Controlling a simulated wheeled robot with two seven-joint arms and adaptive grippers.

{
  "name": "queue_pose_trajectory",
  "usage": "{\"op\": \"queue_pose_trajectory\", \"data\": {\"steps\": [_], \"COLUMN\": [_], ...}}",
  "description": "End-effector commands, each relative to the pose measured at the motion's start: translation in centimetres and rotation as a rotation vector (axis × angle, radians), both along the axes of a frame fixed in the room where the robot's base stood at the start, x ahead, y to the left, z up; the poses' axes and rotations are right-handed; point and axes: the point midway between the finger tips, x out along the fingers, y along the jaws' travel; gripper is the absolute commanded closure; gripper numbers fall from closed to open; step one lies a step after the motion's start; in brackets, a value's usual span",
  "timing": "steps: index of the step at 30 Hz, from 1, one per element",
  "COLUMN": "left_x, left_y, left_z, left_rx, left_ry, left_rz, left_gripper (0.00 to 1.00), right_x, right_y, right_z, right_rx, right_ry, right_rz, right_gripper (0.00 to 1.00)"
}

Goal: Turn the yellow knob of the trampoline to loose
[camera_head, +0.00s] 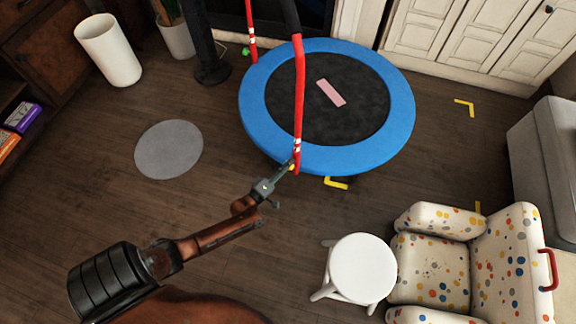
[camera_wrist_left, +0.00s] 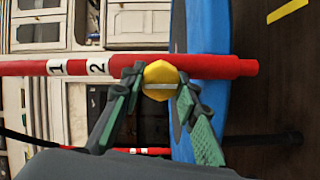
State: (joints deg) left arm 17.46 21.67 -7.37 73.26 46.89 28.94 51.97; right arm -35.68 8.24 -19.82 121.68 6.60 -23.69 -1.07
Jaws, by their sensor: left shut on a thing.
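The trampoline (camera_head: 392,135) has a blue rim and a dark mat, with a red padded handle post (camera_head: 299,85) on its near side. The yellow knob (camera_wrist_left: 160,72) sits on the red post (camera_wrist_left: 215,66) near its lower end, beside the printed marks 1 and 2. My left gripper (camera_wrist_left: 158,85) has one green-padded finger on each side of the knob and is shut on it. In the head view my left gripper (camera_head: 287,168) reaches the foot of the post, and the knob is mostly hidden there. My right gripper is not in view.
A white stool (camera_head: 360,268) and a spotted armchair (camera_head: 432,262) stand at the lower right. A round grey mat (camera_head: 169,149) lies on the floor at left. A white bin (camera_head: 110,50) and cabinets (camera_head: 450,30) line the back.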

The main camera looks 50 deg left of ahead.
Motion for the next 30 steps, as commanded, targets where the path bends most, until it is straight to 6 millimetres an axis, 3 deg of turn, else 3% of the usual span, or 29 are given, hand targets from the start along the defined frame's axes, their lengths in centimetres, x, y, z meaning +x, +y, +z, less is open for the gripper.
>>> {"op": "queue_pose_trajectory", "data": {"steps": [14, 15, 23, 30], "left_x": [-0.1, -0.1, -0.05, -0.04], "left_y": [0.06, 0.06, 0.03, 0.01], "left_z": [-0.14, -0.14, -0.08, -0.05], "left_rx": [-0.017, -0.017, -0.016, -0.016], "left_ry": [0.001, 0.001, 0.0, -0.001], "left_rz": [0.001, 0.002, 0.001, 0.0], "left_gripper": [0.96, 0.71, 0.53, 0.53], "right_x": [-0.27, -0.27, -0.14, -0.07], "right_y": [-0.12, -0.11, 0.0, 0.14], "right_z": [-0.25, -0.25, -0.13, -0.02], "right_rx": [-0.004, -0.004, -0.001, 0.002], "right_ry": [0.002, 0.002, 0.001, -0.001], "right_rz": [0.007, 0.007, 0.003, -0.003], "right_gripper": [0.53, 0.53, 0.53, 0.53]}}
